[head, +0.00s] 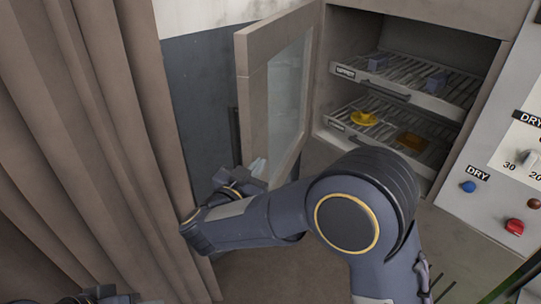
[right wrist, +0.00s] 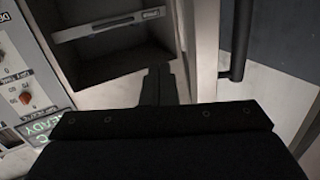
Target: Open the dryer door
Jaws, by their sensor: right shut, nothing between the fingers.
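The dryer door (head: 256,100), a beige frame with a glass pane, stands swung wide open to the left of the dryer cavity in the head view. Its dark bar handle (right wrist: 238,40) shows at the right of the right wrist view, on the door's outer side. My right gripper (head: 257,168) is at the lower part of the door in the head view, partly hidden by my wrist. In the right wrist view its dark fingers (right wrist: 160,76) are together and empty, between the cavity and the door edge. I cannot tell whether they touch the door.
The cavity holds two wire racks, an upper one (head: 432,101) with blue-grey blocks and a lower one (head: 382,128) with yellow and orange pieces. A control panel (head: 496,195) with knobs is at right. A brown curtain (head: 90,130) hangs close at left.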

